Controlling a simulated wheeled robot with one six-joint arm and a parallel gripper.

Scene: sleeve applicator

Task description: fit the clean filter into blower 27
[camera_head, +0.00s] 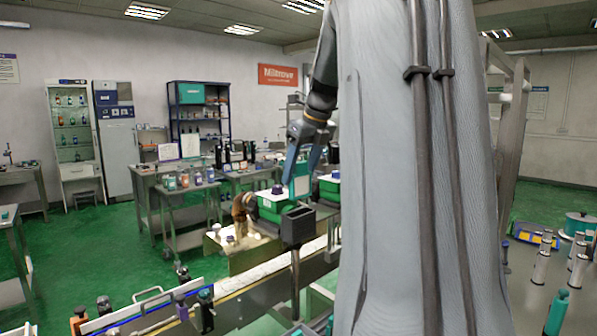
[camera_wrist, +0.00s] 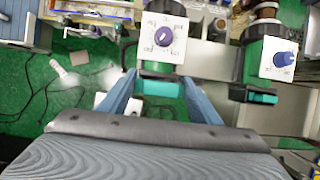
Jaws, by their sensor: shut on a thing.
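Two green blowers with white tops and dark knobs stand on the line. In the wrist view, one blower (camera_wrist: 163,38) is straight ahead and the other blower (camera_wrist: 280,58) is to its right. They also show in the head view, as the left blower (camera_head: 272,208) and the right blower (camera_head: 331,190). I cannot read their numbers. My gripper (camera_wrist: 160,98) has its blue fingers either side of a teal filter (camera_wrist: 160,88), at the near side of the left blower. I cannot tell whether the filter is in its slot. A similar teal part (camera_wrist: 262,97) shows on the right blower.
A dark post-mounted box (camera_head: 297,225) stands before the line. A bench (camera_head: 140,180) and trolley (camera_head: 192,192) stand behind, left. Cables lie on the green floor (camera_wrist: 40,85).

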